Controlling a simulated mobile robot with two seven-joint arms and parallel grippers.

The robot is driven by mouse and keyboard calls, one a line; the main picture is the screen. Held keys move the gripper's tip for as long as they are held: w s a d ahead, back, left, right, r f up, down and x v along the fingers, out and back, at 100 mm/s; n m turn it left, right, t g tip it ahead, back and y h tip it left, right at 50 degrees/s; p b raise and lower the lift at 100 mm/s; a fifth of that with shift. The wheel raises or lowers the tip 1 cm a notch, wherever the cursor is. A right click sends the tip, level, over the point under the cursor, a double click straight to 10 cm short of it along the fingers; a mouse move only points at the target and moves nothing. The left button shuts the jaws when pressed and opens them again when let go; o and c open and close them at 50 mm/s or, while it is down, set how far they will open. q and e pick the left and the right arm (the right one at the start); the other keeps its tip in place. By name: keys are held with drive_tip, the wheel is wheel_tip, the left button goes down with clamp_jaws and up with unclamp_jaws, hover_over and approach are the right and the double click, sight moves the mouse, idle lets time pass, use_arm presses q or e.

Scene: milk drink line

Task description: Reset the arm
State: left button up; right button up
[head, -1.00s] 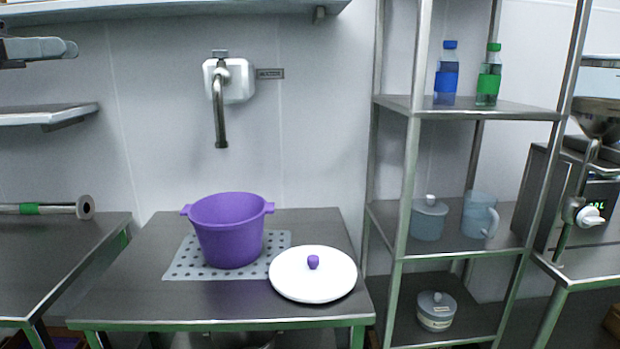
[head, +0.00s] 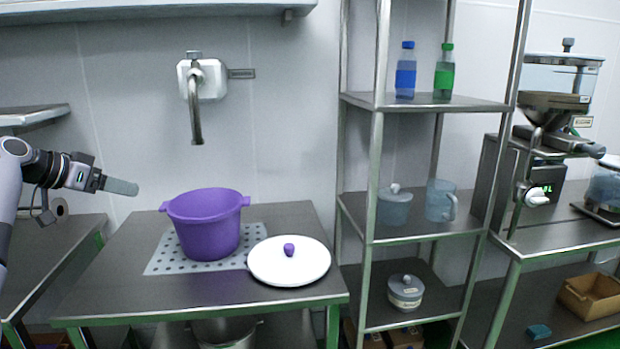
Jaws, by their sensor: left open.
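My left gripper (head: 120,186) comes in from the left edge in the head view. It is open and empty, in the air left of the purple pot (head: 207,225). The fingers overlap from this angle, so the gap between them hardly shows. The pot stands open on a perforated mat (head: 166,262) on the steel table (head: 130,290). My right gripper is not in view.
A white lid (head: 290,268) with a purple knob lies right of the pot. A wall tap (head: 196,110) hangs above. A steel shelf rack (head: 372,190) holds bottles and containers. A machine (head: 540,165) stands at right.

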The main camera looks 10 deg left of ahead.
use_arm(q)
drive_tip(key=s+d+f+g+y, duration=0.15)
drive_tip(key=d+f, duration=0.25)
drive_tip(key=f, duration=0.9)
drive_tip(key=s+d+f+y, duration=0.1)
drive_tip(key=d+f+y, duration=0.2)
drive_tip(key=f, duration=1)
drive_tip(key=s+d+f, duration=0.9)
drive_tip(key=s+f, duration=0.2)
drive_tip(key=f, duration=0.2)
drive_tip(key=s+d+f+t+h, duration=0.1)
drive_tip(key=s+d, duration=0.5)
drive_tip(key=s, duration=0.4)
drive_tip(key=s+d+f+n, duration=0.1)
drive_tip(key=s+d, duration=0.6)
drive_tip(key=s, duration=0.4)
drive_tip(key=shift+f+t+h, duration=0.25)
drive_tip(key=shift+t+h, duration=0.1)
